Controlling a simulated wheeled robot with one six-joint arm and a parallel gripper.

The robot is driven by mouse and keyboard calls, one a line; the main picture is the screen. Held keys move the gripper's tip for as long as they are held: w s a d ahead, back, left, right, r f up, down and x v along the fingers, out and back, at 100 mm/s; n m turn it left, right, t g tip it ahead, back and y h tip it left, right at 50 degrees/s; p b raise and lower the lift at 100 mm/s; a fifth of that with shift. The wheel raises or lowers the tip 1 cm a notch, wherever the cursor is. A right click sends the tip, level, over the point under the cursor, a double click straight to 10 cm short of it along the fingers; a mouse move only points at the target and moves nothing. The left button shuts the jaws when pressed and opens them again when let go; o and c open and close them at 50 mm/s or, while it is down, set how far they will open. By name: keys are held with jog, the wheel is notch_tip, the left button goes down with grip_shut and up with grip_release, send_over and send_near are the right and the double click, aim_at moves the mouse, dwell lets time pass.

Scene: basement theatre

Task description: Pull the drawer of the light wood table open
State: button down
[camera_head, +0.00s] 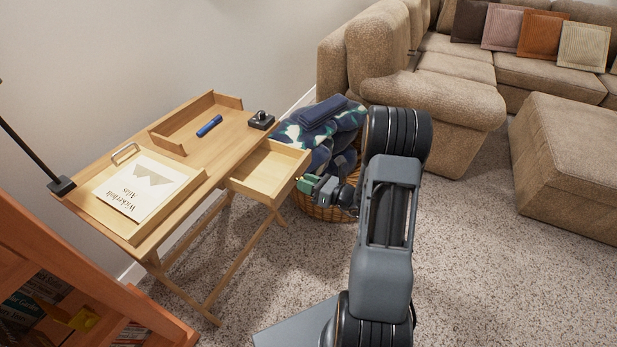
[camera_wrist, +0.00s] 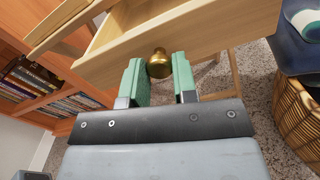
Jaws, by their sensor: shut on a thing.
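The light wood table (camera_head: 217,150) stands against the wall at the left. Its drawer (camera_head: 270,172) sticks out from the front edge, open, and its inside looks empty. In the wrist view the drawer front (camera_wrist: 205,40) has a round brass knob (camera_wrist: 159,64). My gripper (camera_head: 307,184) is at the drawer front in the head view. In the wrist view the green fingers of my gripper (camera_wrist: 160,78) stand on either side of the knob, shut on it.
On the table are a tray with an atlas (camera_head: 148,187), a blue marker (camera_head: 209,126) and a small black device (camera_head: 261,120). A wicker basket (camera_wrist: 297,115) with blankets stands close beside the drawer. A wooden bookshelf (camera_head: 80,285) is at the lower left. Carpet in front is clear.

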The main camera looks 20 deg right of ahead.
jog(key=c, duration=0.9)
grip_release()
jog(key=shift+d, duration=0.1)
jog(key=p+v, duration=0.2)
jog(key=v, duration=1.1)
jog(key=shift+s+d+p, duration=0.25)
jog(key=shift+p, duration=0.05)
